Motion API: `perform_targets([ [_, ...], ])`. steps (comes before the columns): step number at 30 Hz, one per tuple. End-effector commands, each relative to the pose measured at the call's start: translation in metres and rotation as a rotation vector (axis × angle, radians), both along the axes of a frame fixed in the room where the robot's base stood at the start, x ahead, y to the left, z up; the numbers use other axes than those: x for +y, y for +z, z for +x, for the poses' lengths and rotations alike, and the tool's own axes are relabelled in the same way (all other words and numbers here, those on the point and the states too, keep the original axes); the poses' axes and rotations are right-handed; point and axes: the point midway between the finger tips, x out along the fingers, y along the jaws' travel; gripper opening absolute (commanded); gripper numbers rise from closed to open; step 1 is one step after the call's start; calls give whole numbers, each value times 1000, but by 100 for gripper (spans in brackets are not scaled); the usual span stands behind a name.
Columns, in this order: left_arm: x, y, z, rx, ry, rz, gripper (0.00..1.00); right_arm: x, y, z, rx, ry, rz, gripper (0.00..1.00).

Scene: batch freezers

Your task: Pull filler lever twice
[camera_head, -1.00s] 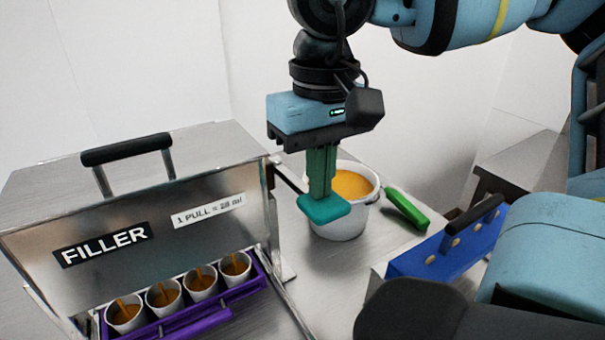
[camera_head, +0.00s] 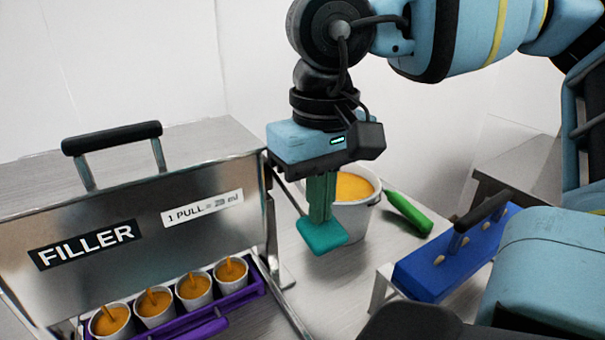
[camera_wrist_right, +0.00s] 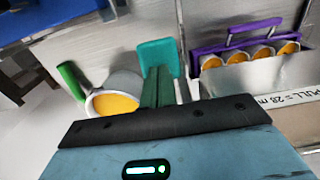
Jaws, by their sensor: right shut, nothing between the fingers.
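The filler (camera_head: 190,235) is a metal box labelled FILLER and "1 PULL", with a black top handle (camera_head: 112,138). A thin dark bar, seemingly its lever (camera_head: 274,163), sticks out at its right side. The bar's outer end is hidden behind my right gripper, and I cannot tell whether they touch. My right gripper (camera_head: 321,232) points down beside the filler's right side, green fingers and teal tips shut with nothing between them. The tips also show in the wrist view (camera_wrist_right: 158,58). My left gripper is out of view.
A purple tray (camera_head: 238,298) holds several white cups of orange filling, each with a stick, under the filler. A white bucket (camera_head: 362,222) of orange mix stands behind my right gripper. A green-handled tool (camera_head: 408,213) and a blue block with a black handle (camera_head: 430,272) lie to the right.

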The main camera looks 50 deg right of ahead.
Motion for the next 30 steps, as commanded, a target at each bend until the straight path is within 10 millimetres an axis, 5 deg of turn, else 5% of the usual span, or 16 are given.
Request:
perform_targets([
  [11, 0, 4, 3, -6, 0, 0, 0, 0, 2, 0, 2, 1, 0, 0],
  [30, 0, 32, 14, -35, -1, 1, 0, 0, 44, -1, 0, 0, -1, 0],
])
